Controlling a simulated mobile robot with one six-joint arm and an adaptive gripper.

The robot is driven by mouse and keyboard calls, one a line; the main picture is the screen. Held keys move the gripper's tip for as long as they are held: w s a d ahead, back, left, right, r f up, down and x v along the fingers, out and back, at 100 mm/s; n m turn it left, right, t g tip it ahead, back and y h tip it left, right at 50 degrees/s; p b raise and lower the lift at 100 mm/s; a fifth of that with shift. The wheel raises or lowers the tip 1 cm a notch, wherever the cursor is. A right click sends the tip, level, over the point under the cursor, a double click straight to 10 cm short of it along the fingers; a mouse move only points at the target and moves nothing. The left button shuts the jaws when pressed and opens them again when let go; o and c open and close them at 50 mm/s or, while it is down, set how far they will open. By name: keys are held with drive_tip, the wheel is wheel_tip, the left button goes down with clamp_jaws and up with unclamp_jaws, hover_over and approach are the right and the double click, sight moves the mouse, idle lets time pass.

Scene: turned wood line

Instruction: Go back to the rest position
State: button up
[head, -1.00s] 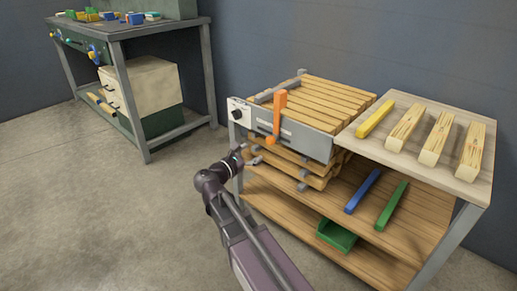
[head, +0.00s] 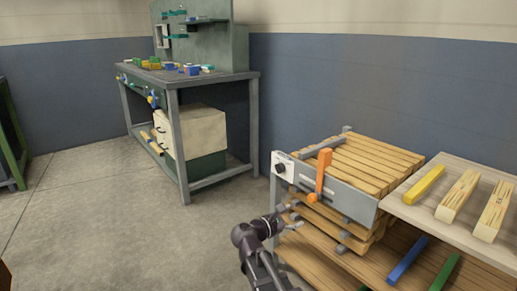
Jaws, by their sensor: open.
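My gripper (head: 287,219) is in the lower middle of the head view, at the end of my dark arm. It is open, with nothing seen between its fingers. It is just in front of the left end of the slatted wooden machine (head: 358,160), below its grey front panel. An orange lever (head: 321,172) stands on that panel, above and right of my gripper. Whether my gripper touches the machine's frame cannot be told.
A board (head: 470,228) at right bears a yellow bar (head: 425,185) and wooden pieces. Blue (head: 407,260) and green (head: 444,273) bars lie on the shelf below. A workbench (head: 215,80) with coloured blocks stands behind. The floor (head: 110,225) at left is clear.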

drive_tip(key=s+d+f+m+g+y+p, duration=0.7)
drive_tip(key=s+m, duration=0.3)
drive_tip(key=m, duration=0.3)
drive_tip(key=s+a+m+g+y+p, duration=0.25)
drive_tip(key=s+a+m+y, duration=0.2)
drive_tip(key=m+y, duration=0.25)
wheel_tip(320, 180, up, 38)
drive_tip(key=p, duration=3.8)
drive_tip(key=shift+s+d, duration=0.25)
drive_tip(key=shift+d, duration=0.15)
